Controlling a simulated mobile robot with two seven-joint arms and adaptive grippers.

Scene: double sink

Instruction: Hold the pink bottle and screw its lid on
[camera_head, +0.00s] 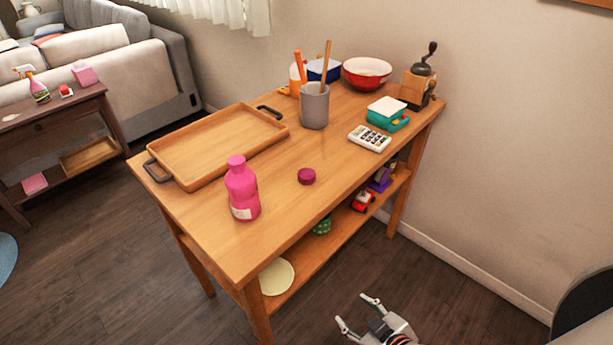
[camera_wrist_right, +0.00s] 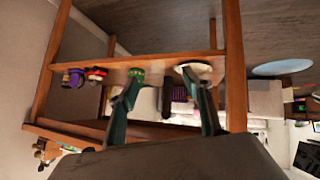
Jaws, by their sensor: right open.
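The pink bottle (camera_head: 242,192) stands upright near the front left of the wooden table, with a white label low on its side. A dark magenta lid (camera_head: 307,176) lies on the tabletop to the right of the bottle, apart from it. My right gripper (camera_head: 356,311) is open and empty, low in front of the table and away from both. Its spread fingers also show in the right wrist view (camera_wrist_right: 161,75), facing the table's lower shelf. The bottle and lid cannot be made out in that view. My left gripper is not in view.
A wooden tray (camera_head: 215,148) with dark handles lies left on the table (camera_head: 275,215). A grey utensil cup (camera_head: 314,108), calculator (camera_head: 370,138), teal scale (camera_head: 387,113), red bowl (camera_head: 367,73) and grinder (camera_head: 420,85) stand behind. The tabletop around the lid is clear. Small items sit on the lower shelf.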

